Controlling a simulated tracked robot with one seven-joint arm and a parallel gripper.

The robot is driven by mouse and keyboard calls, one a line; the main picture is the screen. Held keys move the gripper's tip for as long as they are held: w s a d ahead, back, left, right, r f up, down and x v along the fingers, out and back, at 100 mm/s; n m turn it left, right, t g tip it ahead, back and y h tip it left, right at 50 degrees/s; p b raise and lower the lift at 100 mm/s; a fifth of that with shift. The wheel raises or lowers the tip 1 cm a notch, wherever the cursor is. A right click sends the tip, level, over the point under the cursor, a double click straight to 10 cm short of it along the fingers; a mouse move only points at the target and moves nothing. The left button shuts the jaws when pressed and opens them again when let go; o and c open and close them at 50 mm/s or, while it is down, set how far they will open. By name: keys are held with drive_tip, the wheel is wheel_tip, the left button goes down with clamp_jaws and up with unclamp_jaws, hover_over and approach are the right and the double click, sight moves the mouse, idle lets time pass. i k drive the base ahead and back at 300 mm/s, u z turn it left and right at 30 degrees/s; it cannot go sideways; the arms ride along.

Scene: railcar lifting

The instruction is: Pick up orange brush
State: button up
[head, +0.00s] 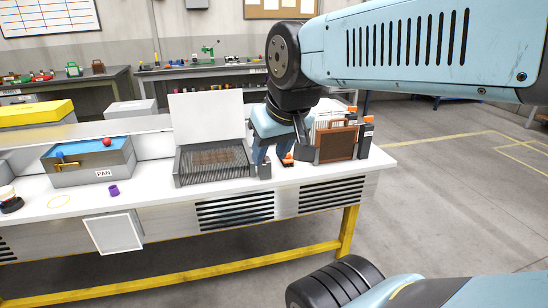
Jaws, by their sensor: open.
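A small orange item (288,158), which looks like the orange brush, lies low on the white bench top near the right end. Only part of it shows, as my gripper covers the rest. My gripper (279,154) points down over this spot. Its fingers are apart, one on the left and one on the right of the orange item, and nothing is seen held. I cannot tell whether a finger touches it.
A grey grated box (212,163) with a raised white lid is close to the left. Further left are a purple cup (113,190) and a grey pan box (90,165).

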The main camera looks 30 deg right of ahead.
sight(289, 161)
drive_tip(key=u, duration=0.1)
drive_tip(key=i, duration=1)
drive_tip(key=z, duration=0.1)
